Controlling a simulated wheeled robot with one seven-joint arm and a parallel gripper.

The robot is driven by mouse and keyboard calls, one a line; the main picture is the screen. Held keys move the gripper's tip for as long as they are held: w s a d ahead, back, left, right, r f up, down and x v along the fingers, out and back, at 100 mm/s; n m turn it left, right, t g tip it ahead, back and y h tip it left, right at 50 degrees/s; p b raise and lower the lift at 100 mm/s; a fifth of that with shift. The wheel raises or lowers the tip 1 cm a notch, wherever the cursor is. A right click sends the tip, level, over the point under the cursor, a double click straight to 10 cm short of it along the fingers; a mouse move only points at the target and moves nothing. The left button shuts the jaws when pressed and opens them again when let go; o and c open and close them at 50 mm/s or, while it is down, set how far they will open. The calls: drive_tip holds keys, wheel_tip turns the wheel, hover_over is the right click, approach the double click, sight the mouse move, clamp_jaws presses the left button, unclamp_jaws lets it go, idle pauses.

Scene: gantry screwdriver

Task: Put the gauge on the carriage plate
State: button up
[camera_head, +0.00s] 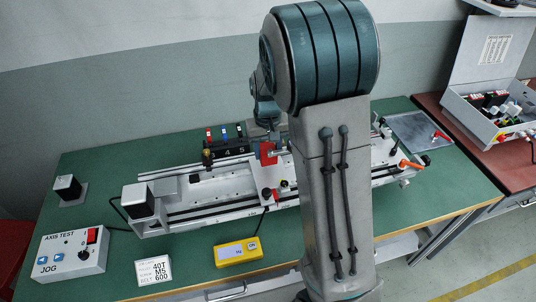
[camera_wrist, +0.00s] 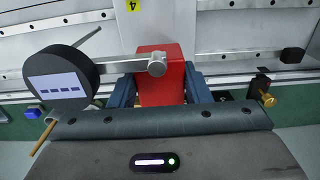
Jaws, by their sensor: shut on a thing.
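The gauge has a round black dial (camera_wrist: 62,79) with a lit display, a silver bar and a red block (camera_wrist: 160,75), in the wrist view. My gripper (camera_wrist: 160,92) is shut on the red block, with a blue finger on each side. The red block also shows in the head view (camera_head: 267,153), above the back side of the white gantry (camera_head: 205,205). My arm hides the dial and most of the gripper there. I cannot clearly single out the carriage plate; part of the gantry is behind my arm. I cannot tell whether the gauge touches anything beneath it.
A black rack (camera_head: 228,148) with numbered slots and coloured tools stands behind the gantry. A brass-topped part (camera_head: 207,158) is left of it. A yellow meter (camera_head: 237,251) and the jog box (camera_head: 71,253) sit in front on the green table (camera_head: 105,175). A grey tray (camera_head: 418,128) lies back right.

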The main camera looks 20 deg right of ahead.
sight(268, 149)
drive_tip(key=shift+f, duration=1.35)
drive_tip(key=shift+f, duration=0.2)
drive_tip(key=o, duration=1.4)
drive_tip(key=shift+r, duration=0.1)
wheel_tip(268, 149, up, 11)
drive_tip(key=shift+s+r, duration=0.15)
drive_tip(key=shift+r, duration=0.45)
drive_tip(key=s+t, duration=0.1)
drive_tip(key=s, duration=0.6)
drive_tip(key=s+r+t, duration=0.1)
drive_tip(key=s, duration=0.6)
drive_tip(key=s+t, duration=0.1)
drive_tip(key=s, duration=0.6)
drive_tip(key=shift+r, duration=0.35)
